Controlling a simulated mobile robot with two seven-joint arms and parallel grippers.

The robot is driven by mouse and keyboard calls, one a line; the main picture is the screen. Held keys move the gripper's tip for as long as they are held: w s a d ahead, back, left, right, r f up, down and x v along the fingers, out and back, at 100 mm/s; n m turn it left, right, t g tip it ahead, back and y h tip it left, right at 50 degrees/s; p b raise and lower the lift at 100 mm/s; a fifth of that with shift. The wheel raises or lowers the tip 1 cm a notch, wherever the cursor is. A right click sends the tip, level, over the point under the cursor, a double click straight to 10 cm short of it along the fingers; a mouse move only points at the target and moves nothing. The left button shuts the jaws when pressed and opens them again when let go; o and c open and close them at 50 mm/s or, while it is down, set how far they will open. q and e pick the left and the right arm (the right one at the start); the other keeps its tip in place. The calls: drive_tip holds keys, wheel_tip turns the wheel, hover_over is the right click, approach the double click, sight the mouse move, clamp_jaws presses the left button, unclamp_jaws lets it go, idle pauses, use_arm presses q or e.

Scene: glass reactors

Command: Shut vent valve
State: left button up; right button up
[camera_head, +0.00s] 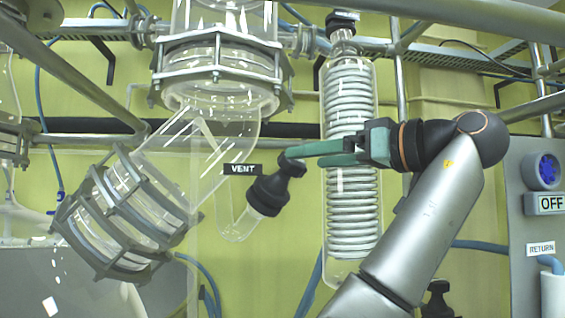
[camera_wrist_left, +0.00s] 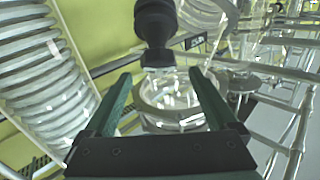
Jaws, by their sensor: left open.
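The vent valve (camera_head: 268,190) is a black knob on a short, slanted glass side arm, beside a black VENT label (camera_head: 243,169). My left gripper (camera_head: 287,153) reaches in from the right, its green fingers close to the valve's narrower upper end. In the left wrist view the black valve (camera_wrist_left: 155,24) has its end roughly between the tips of my left gripper (camera_wrist_left: 158,76). The fingers are apart, with a visible gap to the valve on both sides. Whether the valve is open or shut cannot be told. My right gripper is not in view.
A glass condenser with a coil (camera_head: 350,95) stands behind my left gripper. A large flanged glass elbow (camera_head: 215,130) is left of the valve. Metal rails cross the background. A grey panel (camera_head: 535,190) with an OFF label is at the far right.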

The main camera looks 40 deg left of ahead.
sight(282, 162)
use_arm(q)
drive_tip(key=a+p, duration=0.1)
drive_tip(key=a, duration=0.7)
drive_tip(key=shift+s, duration=0.1)
drive_tip(key=shift+d, duration=0.1)
drive_tip(key=c, duration=1.4)
